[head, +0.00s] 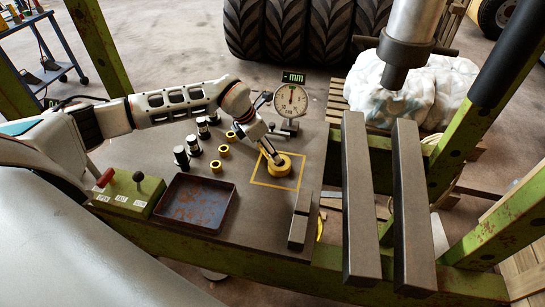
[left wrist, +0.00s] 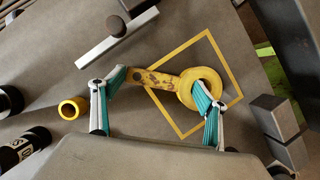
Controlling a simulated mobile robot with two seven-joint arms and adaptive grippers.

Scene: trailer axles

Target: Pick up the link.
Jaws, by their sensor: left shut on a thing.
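The yellow, worn link (head: 282,170) lies at the yellow square outline on the grey bench, under my left gripper (head: 271,155). In the left wrist view the link (left wrist: 161,81) shows a ring at its right end and a flat bar running left. My left gripper (left wrist: 157,86) is shut on the link lengthwise. One teal-padded finger is against the bar's left end and the other is at the ring. I cannot tell whether the link touches the bench. My right gripper is not in view.
A dial gauge (head: 291,100) stands behind the link. Black-and-silver cylinders and small yellow rings (head: 216,166) are to the left. A rusty tray (head: 196,203) and green control box (head: 130,193) are in front. Grey blocks (head: 299,222) and two long bars (head: 358,200) are right.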

